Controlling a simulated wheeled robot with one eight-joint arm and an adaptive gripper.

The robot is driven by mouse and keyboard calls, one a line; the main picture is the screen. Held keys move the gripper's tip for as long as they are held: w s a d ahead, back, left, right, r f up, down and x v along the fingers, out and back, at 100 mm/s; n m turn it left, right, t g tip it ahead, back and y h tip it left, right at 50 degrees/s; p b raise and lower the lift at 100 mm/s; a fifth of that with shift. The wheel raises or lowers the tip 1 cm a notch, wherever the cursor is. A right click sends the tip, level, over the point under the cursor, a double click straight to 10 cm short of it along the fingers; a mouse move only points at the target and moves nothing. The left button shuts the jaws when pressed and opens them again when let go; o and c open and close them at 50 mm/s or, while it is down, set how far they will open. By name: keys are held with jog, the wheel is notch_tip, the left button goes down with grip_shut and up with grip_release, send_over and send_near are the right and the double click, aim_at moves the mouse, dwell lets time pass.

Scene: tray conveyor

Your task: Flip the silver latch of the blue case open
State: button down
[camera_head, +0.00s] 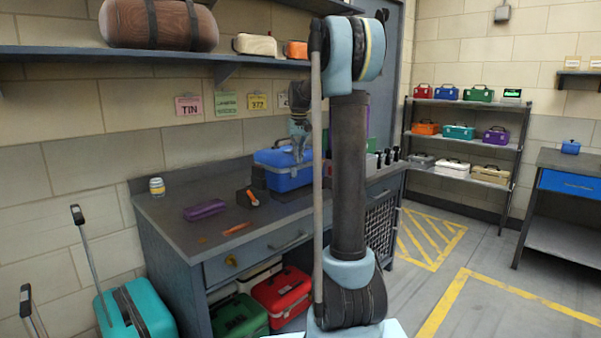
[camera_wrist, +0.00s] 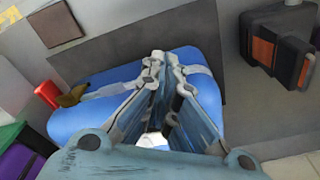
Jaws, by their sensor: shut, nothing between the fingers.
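The blue case (camera_head: 288,179) sits on the grey workbench, with a pale seam around it. My gripper (camera_head: 299,155) points down at the top of the case, with its fingers shut and empty. In the wrist view the blue case (camera_wrist: 85,122) lies under and behind the fingers, and the gripper (camera_wrist: 157,58) has its tips close together over a pale band (camera_wrist: 198,69) on it. A pale patch (camera_wrist: 152,140) shows low between the fingers. I cannot tell whether it is the silver latch, nor whether the fingertips touch the case. My gripper hides part of the case.
On the workbench (camera_head: 165,215) are a purple case (camera_head: 205,209), an orange-and-black item (camera_head: 249,196) and a can (camera_head: 157,187). A dark case with orange panels (camera_wrist: 270,50) stands near the blue case in the wrist view. A shelf (camera_head: 170,54) runs above the bench.

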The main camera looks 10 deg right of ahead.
aim_at(295, 172)
jog(key=shift+f, duration=1.3)
jog(key=f, duration=0.1)
jog(key=s+f, duration=0.1)
jog(key=shift+s+a+f, duration=0.1)
jog(key=shift+f, duration=0.2)
jog(key=c, duration=2.4)
grip_release()
jog(key=shift+a+f, duration=0.2)
jog(key=c, duration=2.2)
grip_release()
jog(key=shift+s+a, duration=0.1)
jog(key=shift+s, duration=0.05)
jog(key=shift+s+d, duration=0.3)
jog(key=shift+s, duration=0.45)
jog(key=shift+c, duration=0.6)
grip_shut()
jog(key=shift+d+r, duration=0.1)
